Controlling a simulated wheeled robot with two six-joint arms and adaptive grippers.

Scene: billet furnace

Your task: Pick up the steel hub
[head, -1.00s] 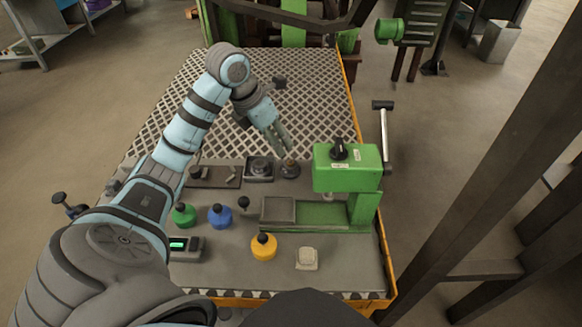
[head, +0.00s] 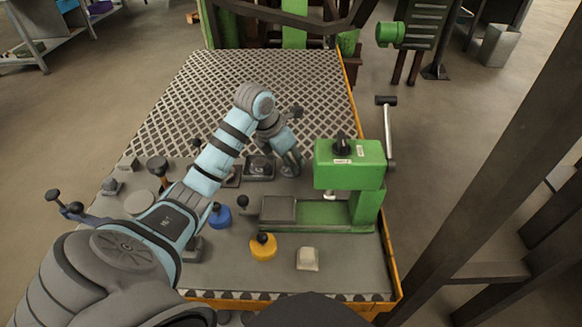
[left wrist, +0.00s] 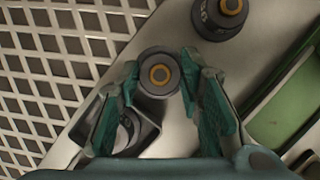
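A round dark metal piece with an orange ring around its centre, apparently the steel hub (left wrist: 160,74), lies between the two finger ends in the left wrist view. My left gripper (left wrist: 160,66) is open around it, with a finger on each side and narrow gaps; I see no clear grip. In the head view my left gripper (head: 290,166) is low over the table, just left of the green press, and hides the hub. A similar ringed piece (left wrist: 221,14) stands at the top of the wrist view. My right gripper is not in view.
A dark square holder (head: 258,167) with a round part stands left of my left gripper. The green press (head: 349,165) stands close on the right. Yellow (head: 263,248) and blue (head: 220,216) bottles and a pale block (head: 307,259) are nearer. Perforated plate (head: 190,105) lies beyond.

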